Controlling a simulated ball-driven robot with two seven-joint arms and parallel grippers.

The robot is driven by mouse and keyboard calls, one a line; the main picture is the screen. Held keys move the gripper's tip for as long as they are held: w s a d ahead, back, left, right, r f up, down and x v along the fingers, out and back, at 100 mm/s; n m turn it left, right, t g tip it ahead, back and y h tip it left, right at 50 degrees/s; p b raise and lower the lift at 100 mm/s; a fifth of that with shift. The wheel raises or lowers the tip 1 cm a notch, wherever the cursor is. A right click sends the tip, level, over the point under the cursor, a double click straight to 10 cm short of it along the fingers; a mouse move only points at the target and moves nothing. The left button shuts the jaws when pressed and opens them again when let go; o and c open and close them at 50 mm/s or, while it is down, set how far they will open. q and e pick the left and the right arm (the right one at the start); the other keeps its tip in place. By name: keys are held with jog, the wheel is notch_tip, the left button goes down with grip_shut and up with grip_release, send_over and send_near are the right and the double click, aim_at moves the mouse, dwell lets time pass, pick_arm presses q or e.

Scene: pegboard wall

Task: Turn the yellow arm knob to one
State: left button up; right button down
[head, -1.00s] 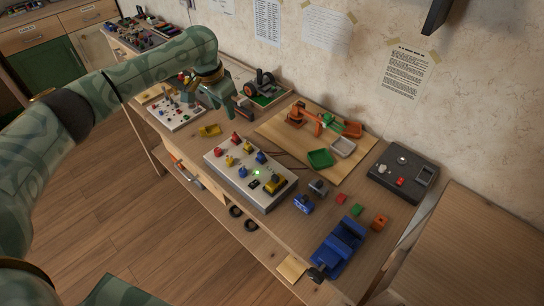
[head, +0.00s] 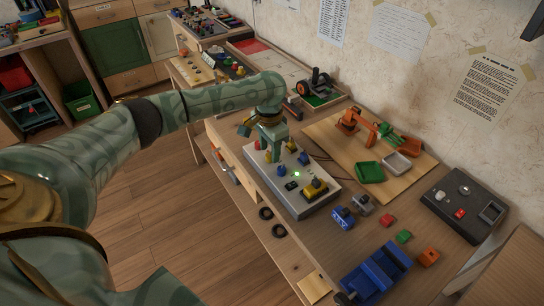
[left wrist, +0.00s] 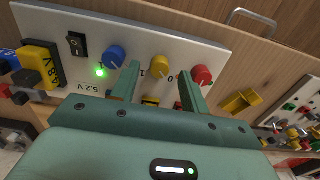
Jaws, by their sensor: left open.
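The white control panel (head: 307,207) lies on the bench with front and back rows of coloured knobs. In the left wrist view, the front-row yellow knob (left wrist: 160,65) sits between a blue knob (left wrist: 115,55) and a red knob (left wrist: 202,75). Printed "1" and "0" marks flank it. My left gripper (left wrist: 160,72) is open, its fingertips on either side of the yellow knob; whether they touch it is unclear. In the head view, my left gripper (head: 271,152) points down over the panel and partly hides the knobs. My right gripper is not in view.
The panel carries a black switch (left wrist: 76,43), a lit green light (left wrist: 100,72) and a yellow battery block (head: 314,189). An orange toy arm (head: 352,122) with trays stands behind it. A blue vise (head: 378,272) is at the front right.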

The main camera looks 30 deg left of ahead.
pick_arm(q)
jog(key=shift+f, duration=0.8)
